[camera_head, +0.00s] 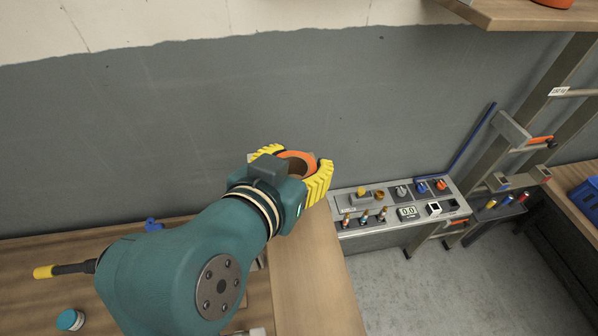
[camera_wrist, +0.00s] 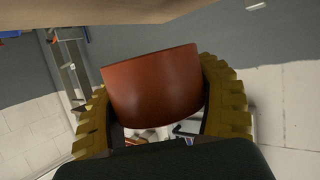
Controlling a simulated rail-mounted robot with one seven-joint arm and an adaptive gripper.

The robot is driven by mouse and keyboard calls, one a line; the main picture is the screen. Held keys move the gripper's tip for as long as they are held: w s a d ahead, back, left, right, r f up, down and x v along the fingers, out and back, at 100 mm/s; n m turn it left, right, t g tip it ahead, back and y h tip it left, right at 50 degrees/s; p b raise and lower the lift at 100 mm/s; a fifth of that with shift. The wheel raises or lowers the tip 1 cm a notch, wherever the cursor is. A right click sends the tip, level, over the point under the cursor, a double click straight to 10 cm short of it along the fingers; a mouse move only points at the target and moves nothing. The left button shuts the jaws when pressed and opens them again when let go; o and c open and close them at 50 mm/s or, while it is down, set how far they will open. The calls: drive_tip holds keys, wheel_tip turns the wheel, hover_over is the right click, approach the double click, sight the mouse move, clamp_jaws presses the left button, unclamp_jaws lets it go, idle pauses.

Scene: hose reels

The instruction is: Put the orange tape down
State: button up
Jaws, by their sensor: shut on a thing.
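The orange tape (camera_head: 300,157) is a roll with a brown inner ring. My gripper (camera_head: 294,170) has yellow ribbed fingers and is shut on it, one finger on each side. In the wrist view the tape (camera_wrist: 153,87) fills the space between the fingers of my gripper (camera_wrist: 160,105). In the head view the tape is in front of the grey wall, above the right part of the wooden bench (camera_head: 315,275). My arm hides part of the bench.
A grey control panel (camera_head: 400,208) with knobs and a display stands right of the bench. On the bench's left lie a yellow-tipped dark tool (camera_head: 65,270), a teal-capped item (camera_head: 70,320) and a small blue item (camera_head: 153,225). A wooden shelf (camera_head: 520,14) overhangs at top right.

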sight(300, 176)
wheel_tip(300, 176, down, 3)
drive_tip(key=shift+p, duration=0.4)
drive_tip(key=shift+f+b, duration=0.35)
drive_tip(key=shift+f, duration=0.15)
drive_tip(key=o, duration=1.3)
drive_tip(key=shift+r, duration=0.1)
drive_tip(key=b+v, duration=0.1)
drive_tip(key=v, duration=0.7)
drive_tip(key=b+v, duration=0.2)
drive_tip(key=v, duration=0.5)
drive_tip(key=shift+s+a+r+b, duration=0.15)
drive_tip(key=shift+s+a+b, duration=0.15)
drive_tip(key=shift+a, duration=0.1)
drive_tip(key=shift+o, duration=0.5)
drive_tip(key=shift+s+r, duration=0.15)
drive_tip(key=shift+s, duration=0.05)
